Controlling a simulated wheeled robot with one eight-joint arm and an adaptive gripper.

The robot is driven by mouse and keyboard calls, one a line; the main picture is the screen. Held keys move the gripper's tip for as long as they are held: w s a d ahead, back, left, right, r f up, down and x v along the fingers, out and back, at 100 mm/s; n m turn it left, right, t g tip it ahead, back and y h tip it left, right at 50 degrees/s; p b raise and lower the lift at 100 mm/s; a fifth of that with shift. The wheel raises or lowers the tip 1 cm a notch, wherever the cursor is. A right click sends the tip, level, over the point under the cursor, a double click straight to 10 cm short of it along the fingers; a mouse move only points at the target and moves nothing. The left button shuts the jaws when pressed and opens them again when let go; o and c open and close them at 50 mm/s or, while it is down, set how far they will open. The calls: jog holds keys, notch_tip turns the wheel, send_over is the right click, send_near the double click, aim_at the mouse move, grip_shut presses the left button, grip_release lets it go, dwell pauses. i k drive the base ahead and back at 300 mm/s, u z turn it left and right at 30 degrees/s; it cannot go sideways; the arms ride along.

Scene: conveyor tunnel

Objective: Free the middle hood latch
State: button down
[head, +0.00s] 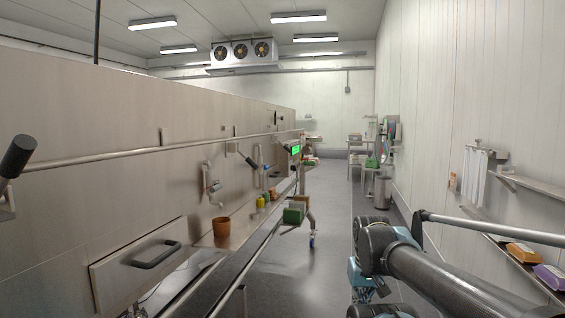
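The long steel hood runs down the left side. A latch with a black cylindrical grip (17,155) sits at the near left edge, its grip tilted up to the right. Another latch with a dark grip (248,160) is farther along the hood, past the middle of its front. I cannot tell from this view which one is the middle latch or whether either is fastened. My dark arm with teal joints reaches in from the lower right, well away from both latches. My gripper's fingers do not show.
A steel rail (110,156) runs along the hood. Below it are a drawer with a black handle (152,254), a brown cup (221,231) and small yellow bottles (261,201). A wall shelf with packages (522,252) is at right.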

aim_at(252, 164)
jog(key=z, duration=0.6)
jog(key=i, duration=2.6)
jog(key=u, duration=3.2)
